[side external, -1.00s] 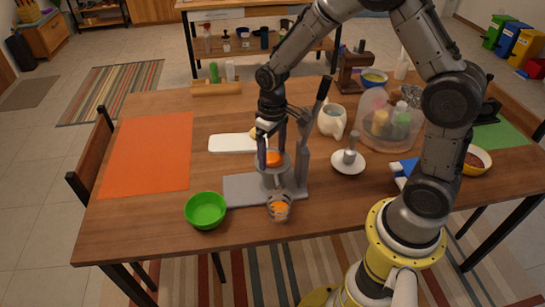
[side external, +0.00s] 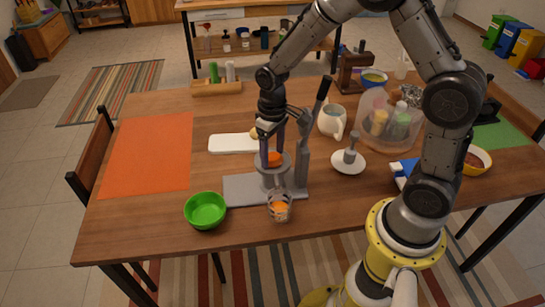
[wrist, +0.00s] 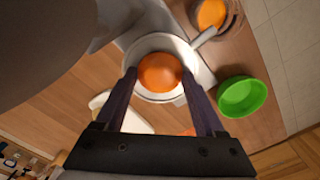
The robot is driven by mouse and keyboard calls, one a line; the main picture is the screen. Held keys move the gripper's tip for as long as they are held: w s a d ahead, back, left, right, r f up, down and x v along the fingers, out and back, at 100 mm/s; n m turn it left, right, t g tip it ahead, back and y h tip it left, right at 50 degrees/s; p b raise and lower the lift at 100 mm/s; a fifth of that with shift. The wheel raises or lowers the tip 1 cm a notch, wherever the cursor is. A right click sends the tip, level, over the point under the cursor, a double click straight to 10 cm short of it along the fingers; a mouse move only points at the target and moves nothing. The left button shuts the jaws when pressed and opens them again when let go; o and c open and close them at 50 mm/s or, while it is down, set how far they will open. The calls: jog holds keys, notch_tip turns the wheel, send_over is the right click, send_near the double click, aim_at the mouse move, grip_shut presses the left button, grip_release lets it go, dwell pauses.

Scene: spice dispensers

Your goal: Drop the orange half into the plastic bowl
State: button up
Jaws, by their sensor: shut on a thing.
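The orange half (side external: 274,159) is at the cup of the grey juicer (side external: 240,190); in the wrist view the orange half (wrist: 160,72) shows over the pale round cup (wrist: 150,43). My gripper (side external: 272,152) points down at the juicer with its dark fingers on either side of the orange half. It is shut on the orange half. In the wrist view the two fingertips (wrist: 159,75) flank the fruit. The green plastic bowl (side external: 206,210) stands empty on the table, left of the juicer and nearer the front edge; it also shows in the wrist view (wrist: 242,97).
A glass with orange contents (side external: 279,208) stands in front of the juicer. The juicer's tall lever (side external: 321,100) rises just right of my gripper. A white board (side external: 232,143) lies behind, an orange mat (side external: 148,155) at left. A white mug (side external: 332,121) stands to the right.

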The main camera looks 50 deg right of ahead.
aim_at(270, 155)
notch_tip(270, 155, up, 10)
dwell(1.6)
dwell(0.7)
dwell(0.7)
jog(key=w+a+f+m, duration=0.1)
jog(key=w+a+m, duration=0.1)
jog(key=w+a, duration=0.5)
jog(key=a+f+n, duration=0.2)
jog(key=a+f, duration=0.8)
jog(key=shift+w+a+f, duration=0.15)
jog(key=shift+w+f, duration=0.05)
jog(key=shift+w, duration=0.2)
jog(key=o, duration=1)
